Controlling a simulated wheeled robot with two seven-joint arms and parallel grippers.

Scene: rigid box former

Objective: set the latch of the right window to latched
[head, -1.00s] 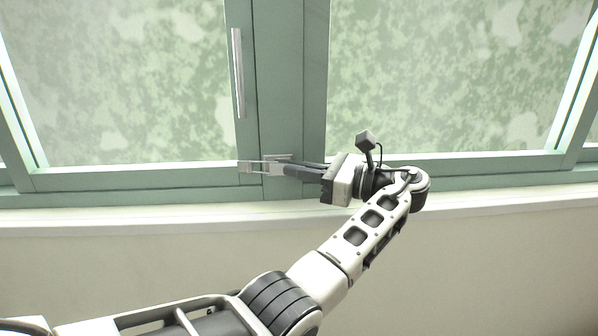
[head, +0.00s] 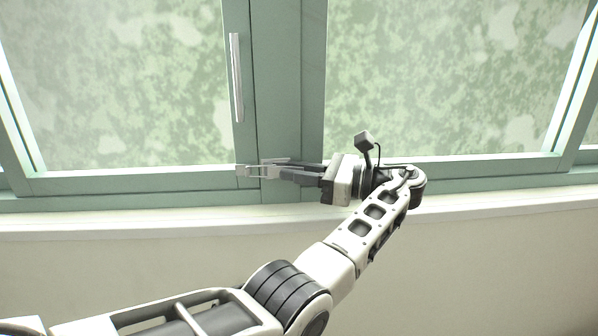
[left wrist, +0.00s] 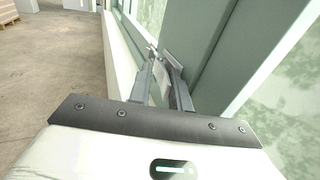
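The right window is a green-framed glazed panel (head: 440,80) in the head view. The latch is small and grey and sits low on the green upright (head: 290,60) between the panes, mostly hidden by my gripper. My left gripper (head: 250,171) reaches across it from the right, its fingertips pointing left and close to the frame. In the left wrist view the two fingers (left wrist: 160,78) are apart, with a small pale piece between them that looks like part of the latch. Whether they touch it I cannot tell. My right gripper is in neither view.
A long metal handle (head: 236,78) stands upright on the left sash. The pale sill (head: 120,226) runs below the window and is bare. In the left wrist view, open floor (left wrist: 50,70) lies to the left, with a pallet (left wrist: 8,12) far off.

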